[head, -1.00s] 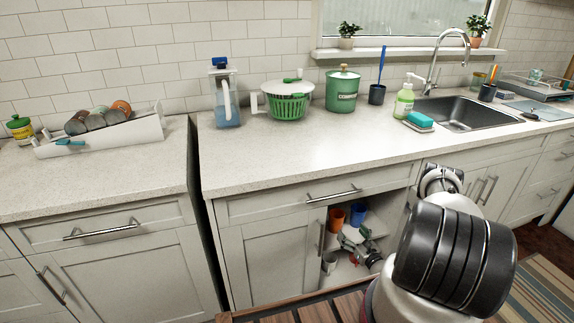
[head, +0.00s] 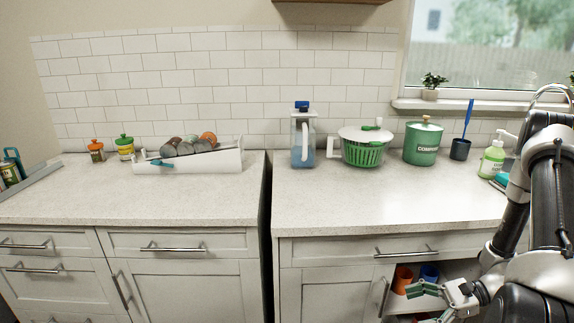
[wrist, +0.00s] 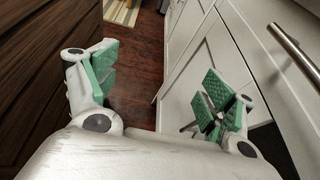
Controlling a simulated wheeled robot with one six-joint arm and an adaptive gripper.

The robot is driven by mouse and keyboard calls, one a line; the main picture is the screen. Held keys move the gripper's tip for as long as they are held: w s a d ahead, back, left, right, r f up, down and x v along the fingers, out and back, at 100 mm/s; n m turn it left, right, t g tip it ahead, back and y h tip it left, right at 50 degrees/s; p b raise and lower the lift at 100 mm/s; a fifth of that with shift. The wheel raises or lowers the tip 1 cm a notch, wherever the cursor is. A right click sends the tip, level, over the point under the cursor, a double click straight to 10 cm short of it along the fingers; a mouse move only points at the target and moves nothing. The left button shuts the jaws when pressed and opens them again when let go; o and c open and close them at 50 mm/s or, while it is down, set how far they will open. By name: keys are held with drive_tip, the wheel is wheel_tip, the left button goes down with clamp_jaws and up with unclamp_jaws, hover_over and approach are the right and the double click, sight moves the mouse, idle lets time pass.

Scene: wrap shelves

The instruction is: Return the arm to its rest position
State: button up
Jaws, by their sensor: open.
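My gripper (wrist: 158,88) is open, with its green-padded fingers spread wide and nothing between them in the wrist view. In the head view my gripper (head: 420,304) is at the lower right, in front of the open cabinet below the counter. My arm rises along the right edge of the head view and bends down to it. In the wrist view a white cabinet front (wrist: 225,55) is close on the right, and its metal handle crosses the upper right corner.
The open cabinet holds an orange cup (head: 403,279) and a blue cup (head: 429,272). Wooden floor (wrist: 135,75) shows between dark drawers (wrist: 40,60) and white cabinets.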

drive_tip(key=s+d+r+n+g+h, duration=0.1)
drive_tip(key=s+d+r+n+h, duration=0.2)
drive_tip(key=r, duration=0.5)
drive_tip(key=s+d+r+n+g+h, duration=0.1)
drive_tip(key=s+r+n+h, duration=0.1)
drive_tip(key=r+n+h, duration=0.5)
drive_tip(key=s+d+r+n+g+h, duration=0.1)
drive_tip(key=s+d+r+n, duration=0.15)
drive_tip(key=r, duration=0.65)
drive_tip(key=s+a+r+n+t+h, duration=0.1)
drive_tip(key=a+r+n+t, duration=0.1)
drive_tip(key=r, duration=0.5)
drive_tip(key=s+a+r+n+t+h, duration=0.1)
drive_tip(key=a+r+n+t, duration=0.1)
drive_tip(key=r, duration=0.5)
drive_tip(key=shift+s+a+n+t+h, duration=0.4)
drive_tip(key=shift+n+t, duration=0.35)
drive_tip(key=shift+t, duration=0.45)
